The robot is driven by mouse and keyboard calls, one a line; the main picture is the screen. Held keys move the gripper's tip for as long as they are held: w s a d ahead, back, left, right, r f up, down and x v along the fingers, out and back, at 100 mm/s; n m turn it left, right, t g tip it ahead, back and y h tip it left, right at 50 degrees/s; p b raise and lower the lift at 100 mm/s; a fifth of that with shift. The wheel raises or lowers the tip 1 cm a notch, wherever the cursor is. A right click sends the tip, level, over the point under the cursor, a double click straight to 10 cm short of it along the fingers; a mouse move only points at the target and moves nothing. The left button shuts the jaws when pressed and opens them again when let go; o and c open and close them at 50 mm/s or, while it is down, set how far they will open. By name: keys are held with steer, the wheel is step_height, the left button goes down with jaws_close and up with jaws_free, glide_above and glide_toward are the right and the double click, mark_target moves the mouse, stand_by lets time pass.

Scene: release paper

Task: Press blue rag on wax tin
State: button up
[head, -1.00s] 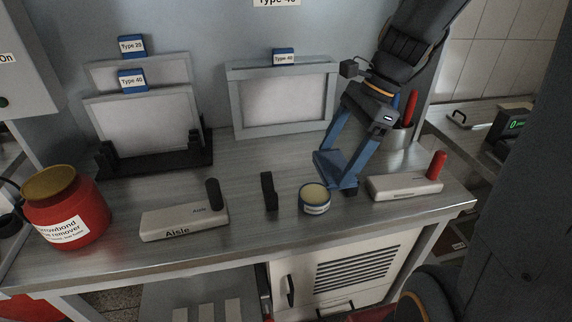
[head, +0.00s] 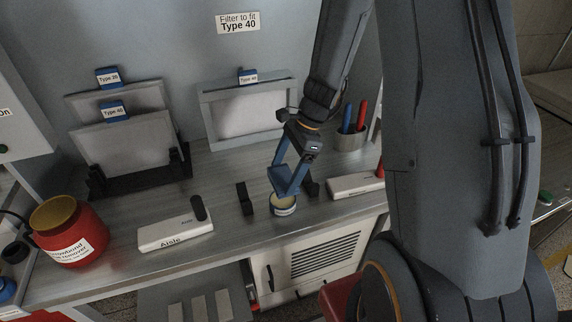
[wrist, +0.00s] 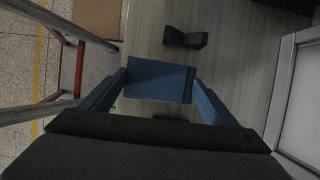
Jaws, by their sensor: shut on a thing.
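My gripper (head: 287,187) is shut on the blue rag (head: 279,179), a flat blue pad held between its two fingers. In the wrist view the rag (wrist: 158,81) spans between the fingertips. The wax tin (head: 284,205) is a short round tin with a pale yellow top and a light band, standing on the metal bench. The rag is at the tin's top in the head view and covers part of it. I cannot tell whether they touch. The tin does not show in the wrist view, where the rag hides the area beneath it.
Black holders (head: 245,199) stand left and right of the tin. A white Aisle block (head: 175,233) and another white block (head: 350,186) lie further out. A red jar (head: 70,238) is at left. Framed filters (head: 248,115) stand behind, with a pen cup (head: 350,140) at back right.

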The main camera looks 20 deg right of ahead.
mark_target(285, 185)
steer(key=shift+f+b, duration=2.7)
steer(key=shift+f, duration=0.35)
steer(key=shift+f+b, duration=0.4)
steer(key=shift+f, duration=0.2)
steer(key=shift+r, duration=0.15)
step_height(285, 185, up, 7)
steer(key=p, duration=0.6)
steer(key=shift+p, duration=0.3)
stand_by(0.6)
